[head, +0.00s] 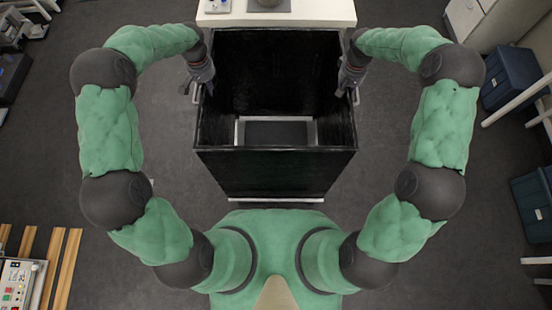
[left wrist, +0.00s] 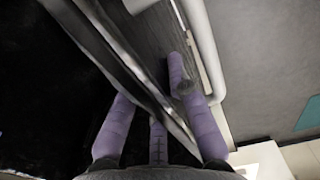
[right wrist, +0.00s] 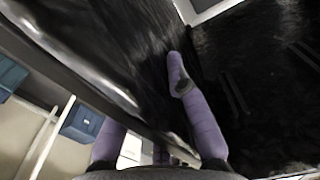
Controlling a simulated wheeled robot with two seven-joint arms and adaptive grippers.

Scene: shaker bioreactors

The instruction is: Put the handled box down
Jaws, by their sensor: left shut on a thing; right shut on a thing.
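The handled box (head: 265,172) is a large, open-topped black box in front of my body in the head view. A pale rectangular frame shows around its floor. My left gripper (head: 194,88) is shut on its left wall, near a light handle. In the left wrist view, purple fingers (left wrist: 160,115) lie on both sides of the wall (left wrist: 125,62). My right gripper (head: 348,90) is shut on the right wall, and its fingers (right wrist: 150,115) straddle that wall in the right wrist view. I cannot tell whether anything supports the box's underside.
A white table (head: 330,12) stands just beyond the box's far side, with a small device (head: 217,5) on it. Blue bins (head: 512,78) stand at the right. A control panel (head: 20,282) is at the lower left.

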